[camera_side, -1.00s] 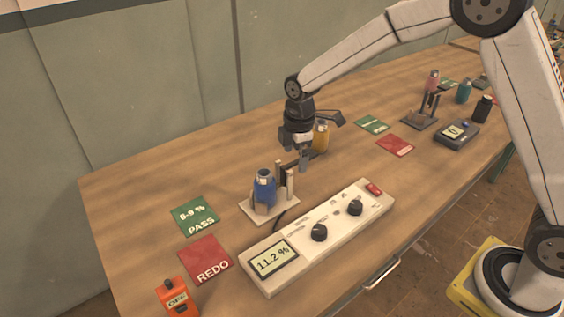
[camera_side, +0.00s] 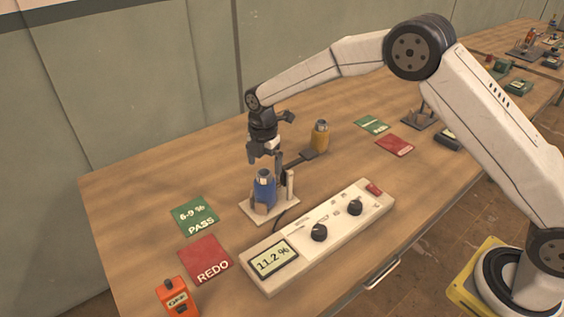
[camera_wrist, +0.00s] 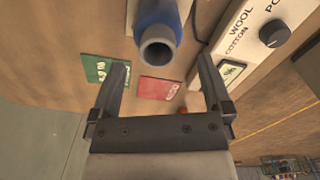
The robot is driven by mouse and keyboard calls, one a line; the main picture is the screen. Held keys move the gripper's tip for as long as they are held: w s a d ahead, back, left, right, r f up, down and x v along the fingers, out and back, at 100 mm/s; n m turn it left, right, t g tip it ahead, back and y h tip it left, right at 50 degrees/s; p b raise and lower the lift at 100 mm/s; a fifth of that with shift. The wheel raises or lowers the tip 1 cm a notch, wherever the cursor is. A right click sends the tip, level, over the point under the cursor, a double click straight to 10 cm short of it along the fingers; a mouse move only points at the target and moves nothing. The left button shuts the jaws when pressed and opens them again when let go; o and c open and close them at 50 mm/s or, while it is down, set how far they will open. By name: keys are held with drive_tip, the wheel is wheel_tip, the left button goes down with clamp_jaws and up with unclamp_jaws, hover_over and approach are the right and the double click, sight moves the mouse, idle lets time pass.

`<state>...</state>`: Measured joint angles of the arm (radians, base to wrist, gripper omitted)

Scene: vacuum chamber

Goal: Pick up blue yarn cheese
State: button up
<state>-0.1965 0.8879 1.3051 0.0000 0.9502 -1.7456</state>
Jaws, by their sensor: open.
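The blue yarn cheese (camera_side: 264,189) stands upright on a small pale stand (camera_side: 252,212) with short posts, left of the middle of the table. Its top opening faces the camera in the wrist view (camera_wrist: 158,40), at the upper middle. My gripper (camera_side: 266,158) is just above and slightly behind the blue cheese in the side view. In the wrist view its two fingers (camera_wrist: 164,78) are spread wide with nothing between them, and the cheese lies beyond the fingertips. I cannot tell the exact gap between them.
A white meter box (camera_side: 316,236) reading 11.2 % lies in front of the stand. A green PASS card (camera_side: 195,215) and red REDO card (camera_side: 205,259) lie left. An orange device (camera_side: 177,297) stands at the front left. A yellow cheese (camera_side: 320,136) stands behind right.

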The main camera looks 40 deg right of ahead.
sight(264, 179)
drive_tip(key=shift+f, duration=0.5)
drive_tip(key=shift+w+a+f, duration=0.1)
drive_tip(key=shift+f, duration=2.5)
drive_tip(key=c, duration=1.2)
drive_tip(key=shift+r, duration=0.15)
